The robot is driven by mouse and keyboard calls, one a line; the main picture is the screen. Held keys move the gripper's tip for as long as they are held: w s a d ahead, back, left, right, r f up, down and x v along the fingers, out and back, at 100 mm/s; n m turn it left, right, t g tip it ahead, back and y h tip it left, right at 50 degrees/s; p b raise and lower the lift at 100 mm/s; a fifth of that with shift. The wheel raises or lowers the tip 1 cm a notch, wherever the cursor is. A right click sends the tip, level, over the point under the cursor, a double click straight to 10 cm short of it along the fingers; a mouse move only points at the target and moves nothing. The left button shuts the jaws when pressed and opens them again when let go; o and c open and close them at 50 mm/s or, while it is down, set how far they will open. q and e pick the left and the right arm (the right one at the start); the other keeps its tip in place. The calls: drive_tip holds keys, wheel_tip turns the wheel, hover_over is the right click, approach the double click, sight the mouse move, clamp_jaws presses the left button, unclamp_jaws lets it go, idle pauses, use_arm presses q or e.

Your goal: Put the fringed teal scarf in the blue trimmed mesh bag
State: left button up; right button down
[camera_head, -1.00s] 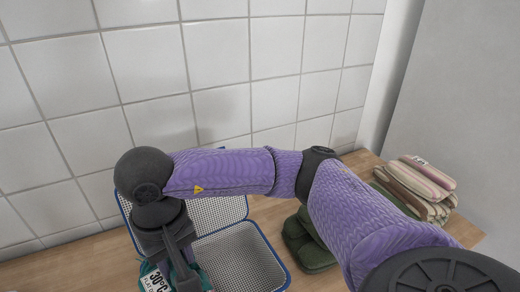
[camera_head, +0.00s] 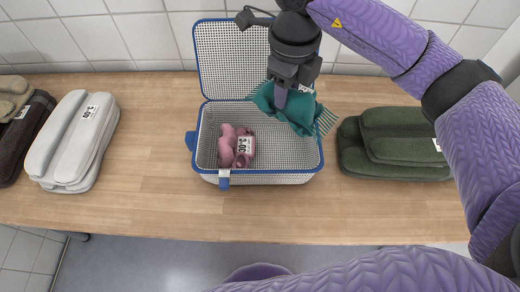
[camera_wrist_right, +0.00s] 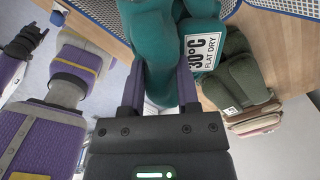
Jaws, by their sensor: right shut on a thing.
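The teal scarf (camera_head: 297,107) with fringed ends hangs bunched from my right gripper (camera_head: 281,97), over the right back part of the open bag. In the right wrist view the scarf (camera_wrist_right: 168,45) is pinched between the fingers of my right gripper (camera_wrist_right: 160,88), and its tag reads 30°C flat dry. The blue trimmed mesh bag (camera_head: 270,179) stands open on the counter with its mesh lid (camera_head: 224,62) raised at the back. My left gripper (camera_wrist_right: 27,42) shows small at the left of the right wrist view; its jaws are too small to judge.
A pink knitted item (camera_head: 228,147) with a 30°C tag lies inside the bag. A green folded stack (camera_head: 385,140) sits right of the bag. White (camera_head: 75,140) and dark brown (camera_head: 25,140) stacks lie at the left of the wooden counter (camera_head: 150,165). A tiled wall stands behind.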

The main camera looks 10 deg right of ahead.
drive_tip(key=m, duration=0.3)
drive_tip(key=shift+w+m, duration=0.3)
drive_tip(key=shift+m, duration=0.1)
drive_tip(key=m, duration=0.5)
drive_tip(key=shift+w+a+r, duration=0.1)
drive_tip(key=shift+w+a, duration=0.05)
drive_tip(key=shift+w, duration=0.2)
drive_tip(key=shift+w+m, duration=0.1)
drive_tip(key=shift+m, duration=0.6)
drive_tip(key=shift+f+m, duration=0.3)
drive_tip(key=shift+m, duration=0.1)
use_arm(q)
drive_tip(key=f+b, duration=0.3)
drive_tip(key=shift+s+d+f+b, duration=0.15)
drive_tip(key=shift+s+f+b, duration=0.2)
drive_tip(key=shift+s+b, duration=0.05)
use_arm(e)
wheel_tip(320, 180, down, 10)
drive_tip(key=shift+r, duration=0.2)
